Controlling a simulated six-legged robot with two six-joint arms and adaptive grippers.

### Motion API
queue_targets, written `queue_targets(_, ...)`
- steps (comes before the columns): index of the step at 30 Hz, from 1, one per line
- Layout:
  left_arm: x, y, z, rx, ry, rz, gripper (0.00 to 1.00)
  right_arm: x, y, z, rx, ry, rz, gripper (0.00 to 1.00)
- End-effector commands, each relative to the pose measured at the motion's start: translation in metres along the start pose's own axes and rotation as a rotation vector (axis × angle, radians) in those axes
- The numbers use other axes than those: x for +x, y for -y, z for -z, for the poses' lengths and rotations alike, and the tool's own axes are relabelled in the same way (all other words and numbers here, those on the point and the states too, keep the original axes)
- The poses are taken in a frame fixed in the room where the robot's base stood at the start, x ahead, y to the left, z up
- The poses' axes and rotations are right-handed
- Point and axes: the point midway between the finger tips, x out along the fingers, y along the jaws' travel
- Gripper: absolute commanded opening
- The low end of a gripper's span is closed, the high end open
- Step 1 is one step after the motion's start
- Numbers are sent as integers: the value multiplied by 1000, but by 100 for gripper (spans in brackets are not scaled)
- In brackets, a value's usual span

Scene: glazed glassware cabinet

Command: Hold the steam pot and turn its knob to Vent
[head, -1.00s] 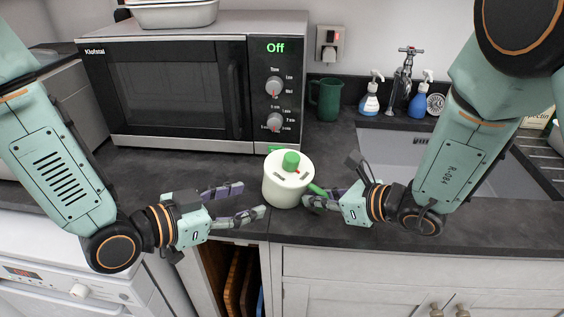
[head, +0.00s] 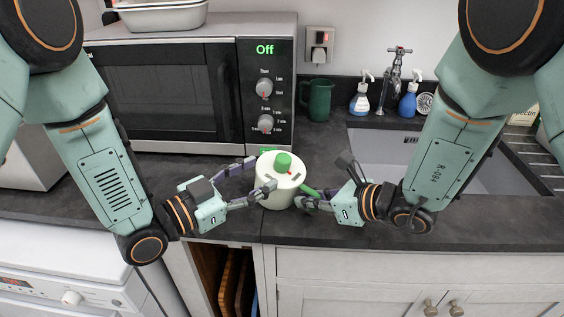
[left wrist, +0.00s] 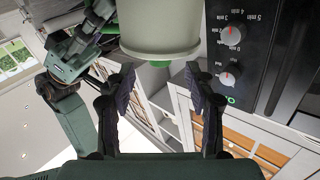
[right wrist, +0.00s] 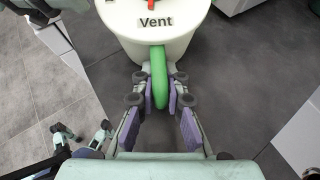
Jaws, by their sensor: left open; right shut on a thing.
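The steam pot (head: 277,198) is a cream round pot standing upright on the dark worktop. Its green knob (head: 283,163) sits on top of the lid, and a green handle (right wrist: 158,70) sticks out toward my right gripper. In the right wrist view a "Vent" label (right wrist: 156,22) is on the lid beside the handle. A red mark (right wrist: 150,3) shows above it, cut off by the frame edge, so the knob's setting is unclear. My right gripper (head: 308,197) is shut on the handle. My left gripper (head: 259,177) is open at the pot's left side; contact is unclear.
A microwave (head: 165,90) showing "Off" stands close behind on the left. A green mug (head: 319,100), soap bottles (head: 360,100) and a tap (head: 392,75) are at the back. The sink (head: 385,155) is right of the pot. The worktop's front edge is near.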

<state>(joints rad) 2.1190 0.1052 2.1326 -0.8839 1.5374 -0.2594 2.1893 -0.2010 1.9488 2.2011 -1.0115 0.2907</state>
Motion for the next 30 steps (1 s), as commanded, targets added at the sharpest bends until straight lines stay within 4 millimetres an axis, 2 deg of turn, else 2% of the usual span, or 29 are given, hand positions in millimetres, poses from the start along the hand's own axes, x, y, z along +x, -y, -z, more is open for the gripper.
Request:
queue_targets(9,44,-2,0,2,-2,-5,54,0,-1,4,3,-9,-1,0)
queue_targets(15,64,-1,0,1,-1,-2,54,0,-1,4,3,-9,-1,0)
queue_targets(26,69,-1,0,-2,-1,0,54,0,-1,4,3,-10,-1,0)
queue_targets(30,69,-1,0,-2,-1,0,44,0,-1,4,3,-10,-1,0)
